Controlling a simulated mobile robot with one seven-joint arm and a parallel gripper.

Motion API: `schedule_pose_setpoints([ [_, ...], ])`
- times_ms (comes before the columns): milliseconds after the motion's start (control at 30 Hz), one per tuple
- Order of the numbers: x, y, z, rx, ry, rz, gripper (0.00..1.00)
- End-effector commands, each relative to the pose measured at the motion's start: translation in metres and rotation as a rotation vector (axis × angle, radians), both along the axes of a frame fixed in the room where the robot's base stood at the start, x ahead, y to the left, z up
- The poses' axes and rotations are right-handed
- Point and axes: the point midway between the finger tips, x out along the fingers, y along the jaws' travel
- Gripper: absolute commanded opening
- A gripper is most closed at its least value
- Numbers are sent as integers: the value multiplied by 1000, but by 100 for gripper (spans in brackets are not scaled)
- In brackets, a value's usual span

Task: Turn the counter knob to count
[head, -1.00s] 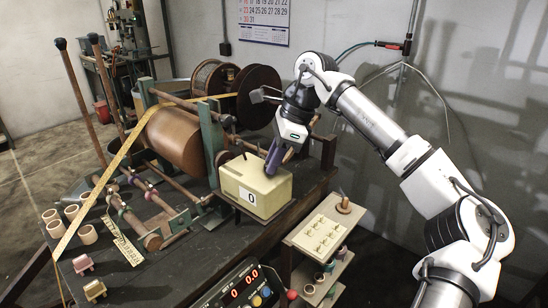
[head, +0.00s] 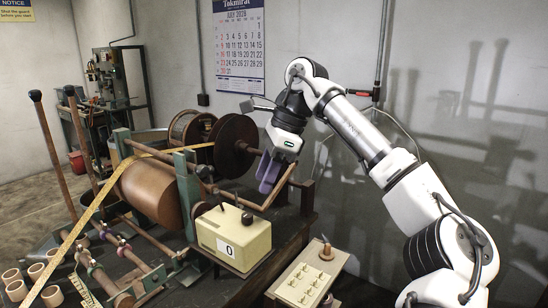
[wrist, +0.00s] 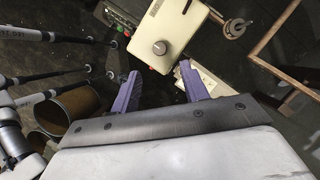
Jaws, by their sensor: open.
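The counter (head: 232,244) is a cream box on the bench, with a "0" on its front face. Its round knob (head: 247,218) stands on top and looks dark in the head view. My gripper (head: 268,180) is above and behind the box in the head view, pointing down, apart from the knob. In the wrist view, the two purple fingers of my gripper (wrist: 157,80) are spread and empty. The counter (wrist: 172,28) lies beyond the fingertips, and the silvery knob (wrist: 160,47) shows roughly between their lines.
The winding machine's brown drum (head: 152,193) with yellow tape is left of the counter. A dark reel (head: 236,145) stands behind. A small shelf (head: 310,275) with brass parts is at the lower right. Space above the counter is clear.

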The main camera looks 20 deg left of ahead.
Motion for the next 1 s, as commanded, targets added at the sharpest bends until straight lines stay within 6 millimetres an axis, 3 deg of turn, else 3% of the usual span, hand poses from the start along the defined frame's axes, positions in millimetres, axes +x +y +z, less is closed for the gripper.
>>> schedule_pose_setpoints([
  [100,4,-8,23,0,0,-2,45],
  [300,8,-16,44,1,0,0,45],
  [767,8,-16,48,4,2,4,45],
  [867,0,10,40,58,22,40,45],
  [1000,-38,84,23,235,111,140,45],
])
